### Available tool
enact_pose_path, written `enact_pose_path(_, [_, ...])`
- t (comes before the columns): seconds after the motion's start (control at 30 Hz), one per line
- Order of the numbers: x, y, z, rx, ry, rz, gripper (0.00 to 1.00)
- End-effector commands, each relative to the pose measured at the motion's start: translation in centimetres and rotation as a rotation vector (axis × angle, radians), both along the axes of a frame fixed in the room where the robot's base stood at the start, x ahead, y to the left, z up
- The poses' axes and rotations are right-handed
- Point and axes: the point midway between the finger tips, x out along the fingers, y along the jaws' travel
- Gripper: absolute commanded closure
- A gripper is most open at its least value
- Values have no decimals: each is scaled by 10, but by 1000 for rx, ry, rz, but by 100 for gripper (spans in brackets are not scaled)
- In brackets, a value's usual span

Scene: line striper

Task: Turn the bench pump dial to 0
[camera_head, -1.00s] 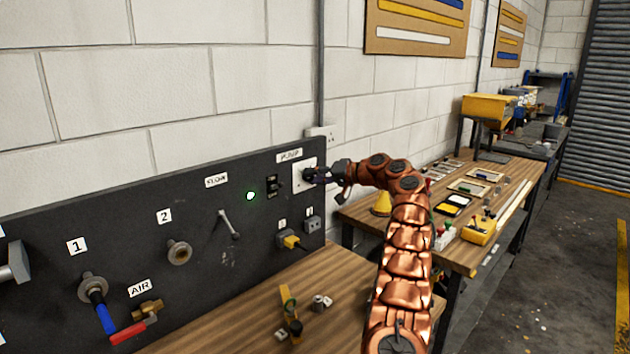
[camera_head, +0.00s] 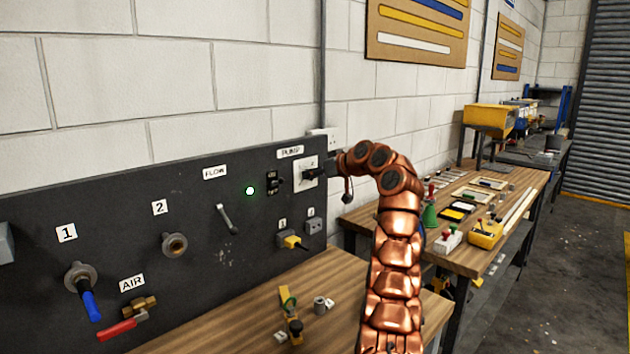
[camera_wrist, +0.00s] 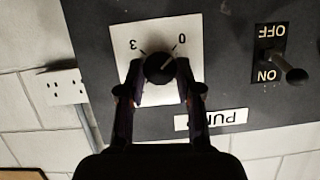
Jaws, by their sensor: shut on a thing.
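The pump dial (camera_wrist: 159,68) is a round black knob on a white plate (camera_wrist: 158,28) marked 3 and 0, upside down in the wrist view. A pale mark on the knob points up and right, roughly toward the 0 side; its exact alignment with the 0 tick is hard to tell. My gripper (camera_wrist: 160,72) is shut on the dial, one finger at each side. In the head view the white dial plate (camera_head: 300,182) sits under the PUMP label (camera_head: 290,152), and my gripper (camera_head: 318,173) reaches it from the right, hiding the knob.
An ON/OFF toggle switch (camera_wrist: 292,74) stands beside the plate. The black panel (camera_head: 120,190) also carries a FLOW lever (camera_head: 227,218), a green light (camera_head: 250,191) and valves. A wall socket (camera_wrist: 67,87) is near. Small items lie on the wooden bench (camera_head: 240,320) below.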

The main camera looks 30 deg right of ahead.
Motion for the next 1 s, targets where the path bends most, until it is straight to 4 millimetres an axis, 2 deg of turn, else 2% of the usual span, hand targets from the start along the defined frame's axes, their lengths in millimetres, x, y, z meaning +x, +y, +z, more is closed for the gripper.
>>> enact_pose_path(0.03, [1, 2, -6, -19, 1, 5, 100])
enact_pose_path(0.3, [1, 2, -4, -86, -14, 4, 100])
enact_pose_path(0.77, [1, 3, -3, -95, -16, 5, 100])
enact_pose_path(0.8, [1, 2, -3, -95, -16, 5, 62])
enact_pose_path(1.0, [0, 2, -2, -96, -18, 3, 41])
